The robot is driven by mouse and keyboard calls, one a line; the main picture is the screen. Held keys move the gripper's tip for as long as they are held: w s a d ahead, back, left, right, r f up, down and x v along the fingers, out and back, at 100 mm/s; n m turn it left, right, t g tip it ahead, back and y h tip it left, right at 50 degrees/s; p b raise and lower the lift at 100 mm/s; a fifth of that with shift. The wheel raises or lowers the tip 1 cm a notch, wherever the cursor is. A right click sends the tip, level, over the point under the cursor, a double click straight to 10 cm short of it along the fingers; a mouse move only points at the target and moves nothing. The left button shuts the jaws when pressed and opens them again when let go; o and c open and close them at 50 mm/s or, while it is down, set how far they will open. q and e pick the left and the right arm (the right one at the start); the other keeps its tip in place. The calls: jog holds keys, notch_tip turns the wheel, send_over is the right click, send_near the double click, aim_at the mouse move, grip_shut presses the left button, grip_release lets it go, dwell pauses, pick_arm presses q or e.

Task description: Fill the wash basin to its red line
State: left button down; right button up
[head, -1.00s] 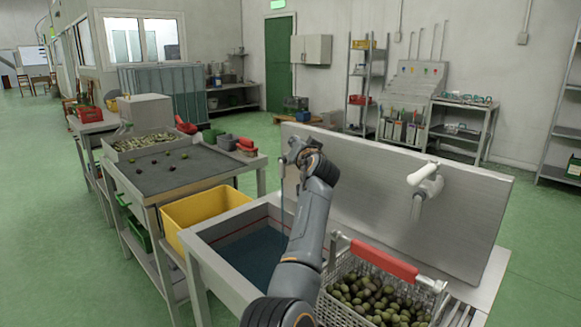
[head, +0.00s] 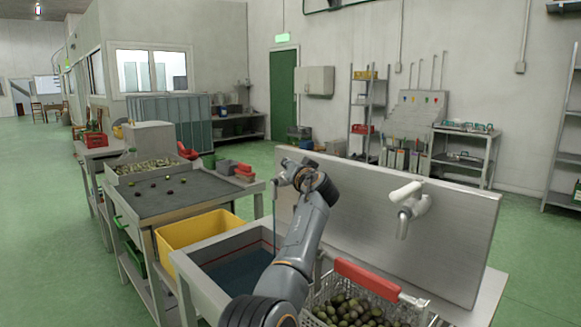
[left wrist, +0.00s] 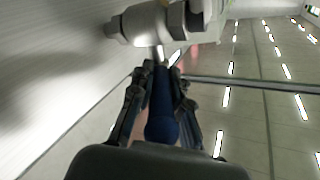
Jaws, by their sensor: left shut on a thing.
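The wash basin (head: 205,291) is a grey sink in the lower middle of the head view, with blue-looking water (head: 238,272) inside. My left gripper (head: 306,172) is at the left tap (head: 284,178) over the basin. In the left wrist view its fingers are closed around the tap's blue lever (left wrist: 162,127), below the metal tap body (left wrist: 155,22). A thin vertical streak below the spout looks like running water. My right gripper is not in view.
A second tap (head: 404,208) with a white lever stands on the splashback (head: 450,240). A yellow crate (head: 190,232) and a grey sorting table (head: 150,200) stand to the left.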

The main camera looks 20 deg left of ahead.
pick_arm(q)
jog(key=shift+r, duration=0.45)
jog(key=c, duration=1.3)
grip_release()
jog(key=shift+c, duration=0.2)
jog(key=shift+o, duration=0.3)
jog(key=shift+w+a+f, duration=0.1)
jog(key=shift+w+f, duration=0.05)
jog(key=shift+f, duration=0.2)
jog(key=shift+v, duration=0.85)
jog(key=v, duration=1)
